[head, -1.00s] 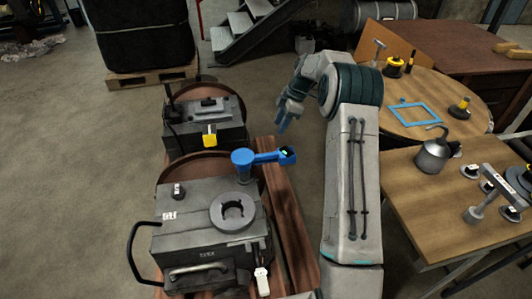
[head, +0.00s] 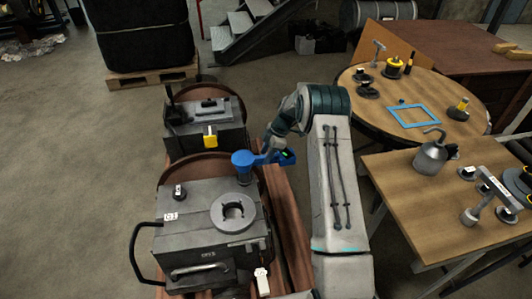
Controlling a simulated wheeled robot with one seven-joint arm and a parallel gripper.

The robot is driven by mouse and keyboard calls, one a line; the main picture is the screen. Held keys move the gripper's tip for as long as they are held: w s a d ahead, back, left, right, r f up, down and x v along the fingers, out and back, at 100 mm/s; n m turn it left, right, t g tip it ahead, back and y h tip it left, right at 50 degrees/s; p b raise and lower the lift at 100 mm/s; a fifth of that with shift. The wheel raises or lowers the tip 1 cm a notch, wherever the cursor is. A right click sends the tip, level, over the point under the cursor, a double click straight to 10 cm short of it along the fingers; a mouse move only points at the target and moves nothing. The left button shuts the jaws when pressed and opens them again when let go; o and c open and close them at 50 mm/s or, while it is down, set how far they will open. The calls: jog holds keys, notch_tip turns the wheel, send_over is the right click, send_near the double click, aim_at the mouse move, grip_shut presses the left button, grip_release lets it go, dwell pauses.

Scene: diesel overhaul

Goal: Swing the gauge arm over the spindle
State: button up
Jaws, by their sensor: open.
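The blue gauge arm (head: 243,162) stands on a post behind the grey machine labelled CP3 (head: 190,225), and its bar points right. A small green light shows at its right end. The round grey collar with a dark centre, which looks like the spindle (head: 233,212), is on the machine's top, in front of the arm's post. The bar is not over it. My gripper (head: 271,149) is open at the bar, just behind its right part. The fingertips are small and partly hidden, so I cannot tell whether they touch the bar.
A second grey machine with a yellow tag (head: 210,137) stands behind. A round table (head: 430,88) with a blue frame (head: 413,116) and a square table (head: 420,225) with an oil can (head: 431,158) are at the right. Open floor lies at the left.

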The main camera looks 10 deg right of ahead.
jog(key=shift+f, duration=0.15)
grip_shut()
